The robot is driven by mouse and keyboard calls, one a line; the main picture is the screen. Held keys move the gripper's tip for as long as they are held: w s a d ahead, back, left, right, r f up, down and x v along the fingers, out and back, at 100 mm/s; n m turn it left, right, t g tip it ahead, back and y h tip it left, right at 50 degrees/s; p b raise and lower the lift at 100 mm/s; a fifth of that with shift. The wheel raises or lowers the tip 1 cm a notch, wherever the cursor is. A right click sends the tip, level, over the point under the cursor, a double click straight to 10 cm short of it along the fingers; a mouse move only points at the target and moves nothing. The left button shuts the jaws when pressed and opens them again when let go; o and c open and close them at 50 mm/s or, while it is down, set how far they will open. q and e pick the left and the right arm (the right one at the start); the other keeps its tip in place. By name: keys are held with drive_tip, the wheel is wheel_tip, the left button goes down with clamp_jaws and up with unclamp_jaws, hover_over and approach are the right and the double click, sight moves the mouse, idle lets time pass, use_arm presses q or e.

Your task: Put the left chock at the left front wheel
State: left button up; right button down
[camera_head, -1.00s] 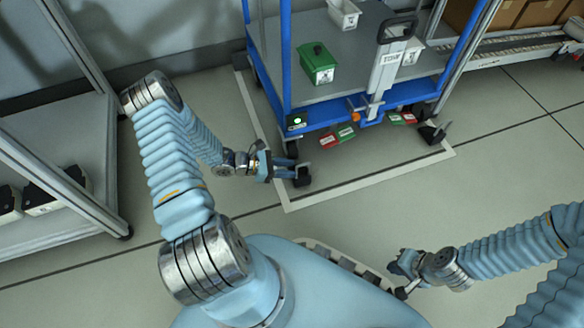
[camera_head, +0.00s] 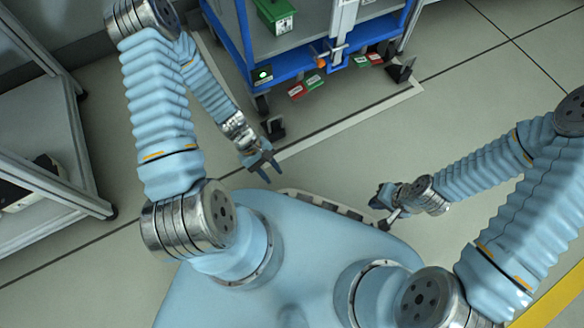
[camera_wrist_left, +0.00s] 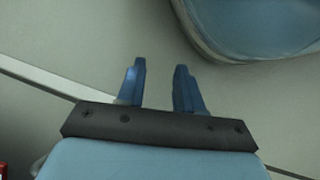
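The left chock (camera_head: 273,128), small and black, stands on the floor close to the left front wheel (camera_head: 261,105) of the blue cart. Whether it touches the wheel is hard to tell. My left gripper (camera_head: 267,172) is on the near side of the chock, apart from it. In the left wrist view its fingers (camera_wrist_left: 160,85) are spread with nothing between them. My right gripper (camera_head: 380,198) is low beside my base on the right; its fingers are too small to read. Another black chock (camera_head: 401,70) stands near the cart's right front corner.
The blue cart (camera_head: 290,72) carries a green box (camera_head: 275,14). Red and green labelled pieces (camera_head: 305,86) show at its front edge. A pale line (camera_head: 345,122) runs along the floor before it. A grey shelf (camera_head: 45,185) stands at left.

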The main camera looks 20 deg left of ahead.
use_arm(q)
drive_tip(key=d+r+m+t+y, duration=0.2)
drive_tip(key=d+r+m, duration=0.1)
drive_tip(key=d+m, duration=0.4)
drive_tip(key=shift+w+d+m+t+y, duration=0.3)
drive_tip(key=shift+w+m, duration=0.1)
drive_tip(key=shift+m, duration=0.8)
